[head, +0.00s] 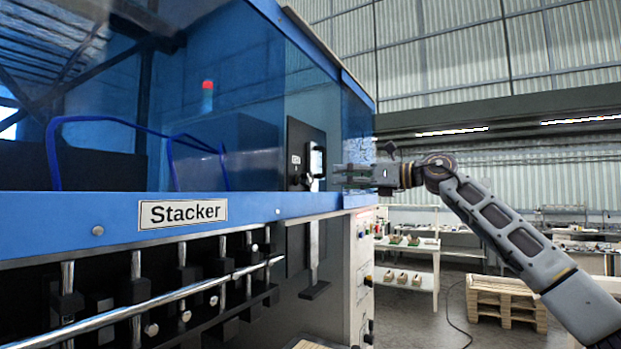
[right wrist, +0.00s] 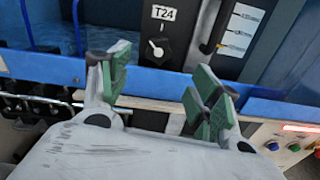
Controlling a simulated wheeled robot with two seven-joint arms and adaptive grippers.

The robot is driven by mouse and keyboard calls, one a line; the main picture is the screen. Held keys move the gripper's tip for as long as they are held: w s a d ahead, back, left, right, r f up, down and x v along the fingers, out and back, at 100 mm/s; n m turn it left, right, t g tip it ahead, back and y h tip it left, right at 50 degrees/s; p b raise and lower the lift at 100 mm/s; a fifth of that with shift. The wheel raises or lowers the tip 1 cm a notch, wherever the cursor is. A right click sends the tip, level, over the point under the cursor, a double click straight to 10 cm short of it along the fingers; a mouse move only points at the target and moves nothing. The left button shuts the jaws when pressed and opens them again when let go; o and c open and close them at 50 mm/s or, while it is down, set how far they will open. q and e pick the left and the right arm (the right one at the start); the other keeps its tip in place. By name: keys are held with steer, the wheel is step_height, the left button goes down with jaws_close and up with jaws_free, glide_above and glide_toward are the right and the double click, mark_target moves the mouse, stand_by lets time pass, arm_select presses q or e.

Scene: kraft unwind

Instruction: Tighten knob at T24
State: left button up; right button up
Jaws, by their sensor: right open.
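In the head view my right gripper (head: 352,176) is just right of the panel. My left gripper is not in view.
The blue Stacker frame (head: 110,222) runs below the panel. A control box with buttons (right wrist: 290,140) is lower right. White shelves (head: 412,270) and wooden pallets (head: 505,300) stand farther back.

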mark_target(311, 179)
steer(key=shift+p+x, duration=2.05)
steer(key=shift+x, duration=3.55)
steer(key=shift+c, duration=0.3)
steer(key=c, duration=1)
